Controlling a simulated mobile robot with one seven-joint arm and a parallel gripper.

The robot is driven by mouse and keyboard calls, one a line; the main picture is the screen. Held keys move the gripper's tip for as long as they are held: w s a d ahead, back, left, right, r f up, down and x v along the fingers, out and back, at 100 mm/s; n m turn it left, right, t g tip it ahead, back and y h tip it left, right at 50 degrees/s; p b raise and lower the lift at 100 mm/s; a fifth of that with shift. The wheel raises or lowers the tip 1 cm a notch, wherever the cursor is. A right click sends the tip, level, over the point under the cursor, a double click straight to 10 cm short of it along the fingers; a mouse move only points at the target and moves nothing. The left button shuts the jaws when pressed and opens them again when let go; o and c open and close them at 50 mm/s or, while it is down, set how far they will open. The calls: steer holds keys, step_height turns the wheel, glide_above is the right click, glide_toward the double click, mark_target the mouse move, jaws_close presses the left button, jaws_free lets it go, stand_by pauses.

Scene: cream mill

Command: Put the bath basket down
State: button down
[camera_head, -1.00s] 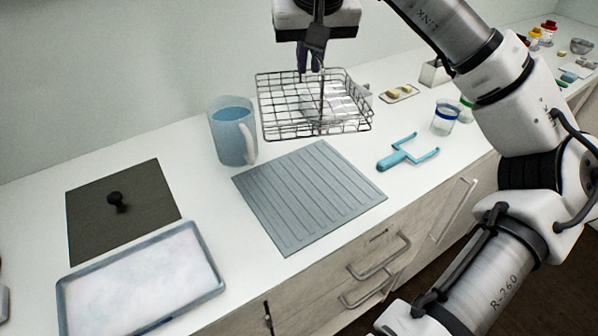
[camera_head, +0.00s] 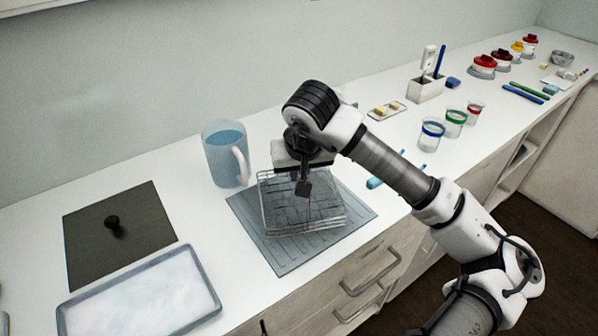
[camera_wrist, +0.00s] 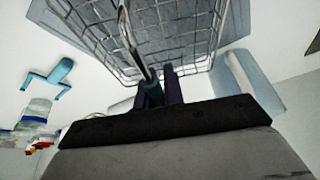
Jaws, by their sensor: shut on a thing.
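The bath basket (camera_head: 330,220) is a wire basket with a tall handle. It is over the grey ribbed mat (camera_head: 258,232) in the head view; I cannot tell whether it touches the mat. My gripper (camera_head: 303,188) is above the basket and shut on its handle. In the wrist view my gripper's fingers (camera_wrist: 163,92) close on the handle rod, and the basket's wire grid (camera_wrist: 180,45) spreads out beyond them. The basket looks about level. Part of it is hidden behind my gripper.
A blue-filled jug (camera_head: 222,160) stands just left of the basket. A blue tool (camera_head: 376,183) lies to the right, partly behind my arm. Several banded cups (camera_head: 431,134) stand beyond it.

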steer(key=shift+f, duration=0.6)
steer(key=shift+f, duration=0.2)
steer(key=c, duration=1.5)
jaws_free()
steer(key=shift+r, duration=0.1)
steer(key=shift+r, duration=0.2)
steer(key=b+v, duration=0.2)
steer(key=v, duration=0.9)
steer(key=shift+s+d+r, duration=0.1)
steer(key=shift+s+r, duration=0.2)
steer(key=shift+r, duration=0.05)
